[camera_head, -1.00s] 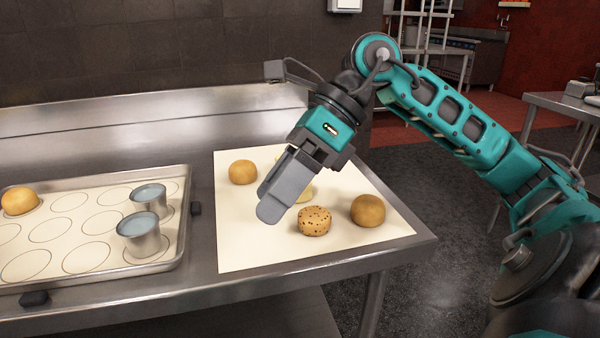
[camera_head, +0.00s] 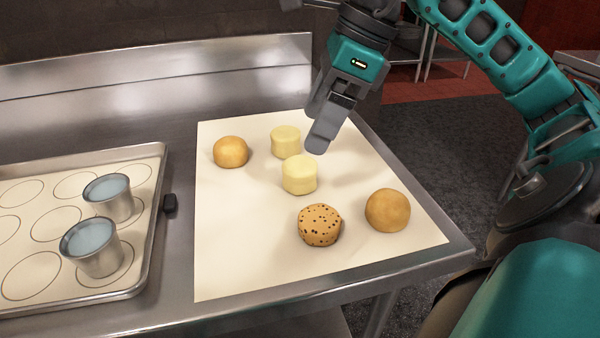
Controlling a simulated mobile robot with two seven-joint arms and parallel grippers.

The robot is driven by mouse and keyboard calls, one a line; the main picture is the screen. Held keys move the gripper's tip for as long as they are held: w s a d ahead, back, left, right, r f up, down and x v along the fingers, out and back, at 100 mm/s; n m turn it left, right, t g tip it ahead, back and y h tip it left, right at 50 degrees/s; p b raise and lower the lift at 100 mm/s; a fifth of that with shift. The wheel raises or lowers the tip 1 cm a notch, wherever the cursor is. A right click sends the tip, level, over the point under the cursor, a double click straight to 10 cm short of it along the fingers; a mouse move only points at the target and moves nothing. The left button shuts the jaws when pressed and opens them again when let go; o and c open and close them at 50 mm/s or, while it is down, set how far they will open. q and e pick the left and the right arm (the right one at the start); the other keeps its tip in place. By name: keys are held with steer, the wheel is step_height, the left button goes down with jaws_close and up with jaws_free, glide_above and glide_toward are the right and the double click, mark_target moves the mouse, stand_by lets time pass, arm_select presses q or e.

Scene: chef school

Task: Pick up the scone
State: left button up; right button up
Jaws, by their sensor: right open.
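On a cream sheet (camera_head: 230,265) lie several baked or dough pieces. A speckled tan piece with dark bits (camera_head: 320,225) sits toward the front and looks like a scone. Two pale yellow, short cylinders, one nearer (camera_head: 299,175) and one farther (camera_head: 285,141), stand behind it; the frames do not settle which piece is called the scone. Plain golden round pieces lie at the left (camera_head: 230,152) and right (camera_head: 388,210). My right gripper (camera_head: 322,136) is open and empty, above the sheet just behind and right of the nearer cylinder. My left gripper is not in view.
A metal baking tray (camera_head: 150,235) with a circle-marked mat stands at the left, holding two metal cups (camera_head: 108,197) (camera_head: 92,247). The steel table (camera_head: 330,290) ends at the right and front. A raised steel backsplash (camera_head: 200,85) runs behind.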

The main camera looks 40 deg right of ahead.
mark_target(301, 164)
steer(key=x, duration=0.3)
steer(key=shift+w+a+f, duration=0.1)
steer(key=shift+f, duration=0.25)
steer(key=x, duration=0.1)
steer(key=b+x, duration=0.1)
steer(key=x, duration=0.1)
steer(key=d+x, duration=0.1)
steer(key=shift+a+f+b, duration=0.15)
steer(key=shift+f+b, duration=0.15)
steer(key=shift+f, duration=0.25)
steer(key=shift+w+a+f, duration=0.1)
steer(key=shift+f, duration=0.2)
steer(key=shift+c, duration=0.2)
steer(key=c, duration=1.1)
